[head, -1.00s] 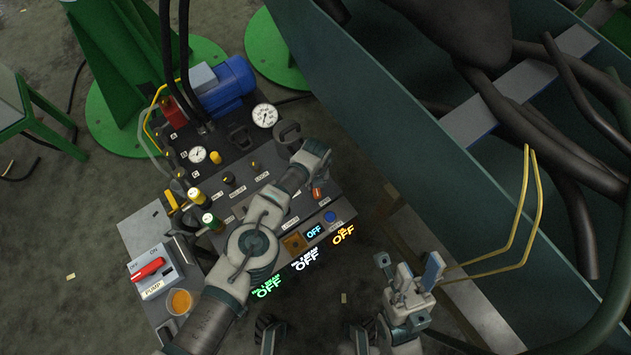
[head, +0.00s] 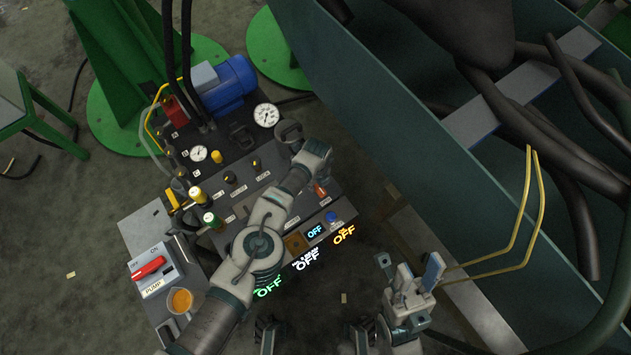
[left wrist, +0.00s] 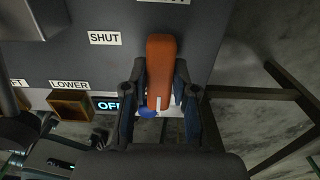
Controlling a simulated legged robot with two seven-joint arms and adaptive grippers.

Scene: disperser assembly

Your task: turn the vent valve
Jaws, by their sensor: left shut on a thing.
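The vent valve's orange handle (left wrist: 161,70) stands between the two fingers of my left gripper (left wrist: 160,100) in the left wrist view. The fingers are closed on the near part of the handle, one on each side. The handle points up in that view, with a "SHUT" label (left wrist: 104,38) to its left and another label cut off at the top edge. In the head view the orange handle (head: 320,191) shows small beside my left wrist, which hides most of the gripper. My right gripper (head: 418,277) is empty, its fingers apart, away from the panel.
The panel carries gauges (head: 265,116), several knobs, a blue button (head: 330,216) and a red pump switch (head: 148,267). A large dark green bin (head: 420,150) with thick hoses lies to the right.

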